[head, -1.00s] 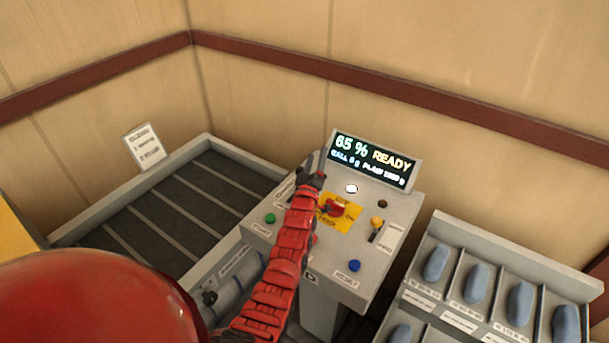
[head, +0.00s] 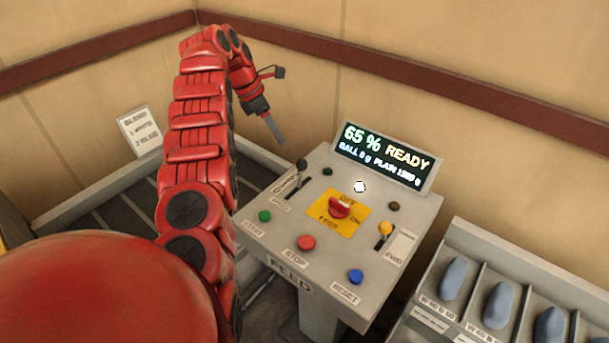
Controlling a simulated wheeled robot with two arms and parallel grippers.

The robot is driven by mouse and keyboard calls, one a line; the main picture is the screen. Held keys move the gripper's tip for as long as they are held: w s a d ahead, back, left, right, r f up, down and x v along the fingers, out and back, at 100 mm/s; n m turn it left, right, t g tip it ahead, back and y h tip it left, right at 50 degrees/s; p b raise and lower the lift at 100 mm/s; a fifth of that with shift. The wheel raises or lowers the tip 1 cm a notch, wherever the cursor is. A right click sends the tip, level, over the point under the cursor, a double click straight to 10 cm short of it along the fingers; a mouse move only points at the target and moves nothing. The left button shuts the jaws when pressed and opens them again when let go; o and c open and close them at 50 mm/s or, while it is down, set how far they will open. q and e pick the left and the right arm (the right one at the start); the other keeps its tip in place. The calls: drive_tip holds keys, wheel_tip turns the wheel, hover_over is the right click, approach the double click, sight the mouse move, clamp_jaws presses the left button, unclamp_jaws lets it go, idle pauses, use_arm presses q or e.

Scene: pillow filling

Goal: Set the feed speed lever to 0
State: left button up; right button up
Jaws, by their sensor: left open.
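The grey control console (head: 325,262) stands in the middle with its sloped panel facing me. A lever with a black knob (head: 301,164) sits in a slot at the panel's upper left, its knob toward the slot's far end. The small scale marks are too blurred to read. My left gripper (head: 275,127) is open and empty, above and behind the black-knobbed lever, pointing down and touching nothing. My right gripper is out of view.
A red rotary switch (head: 340,207) on a yellow plate, a green button (head: 265,216), a red button (head: 306,242) and a blue button (head: 356,277) share the panel. The display (head: 385,158) reads 65 % READY. A compartmented rack (head: 470,240) stands at right.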

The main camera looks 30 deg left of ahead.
use_arm(q)
drive_tip(key=b, duration=0.5)
approach(301, 172)
drive_tip(key=p+x, duration=0.2)
drive_tip(key=x, duration=0.2)
drive_tip(key=p+x, duration=0.2)
drive_tip(key=x, duration=0.3)
drive_tip(key=shift+w+a+p, duration=0.15)
drive_tip(key=shift+w+p, duration=0.05)
drive_tip(key=shift+p, duration=0.15)
drive_tip(key=shift+w+f, duration=0.1)
drive_tip(key=shift+f, duration=0.6)
clamp_jaws()
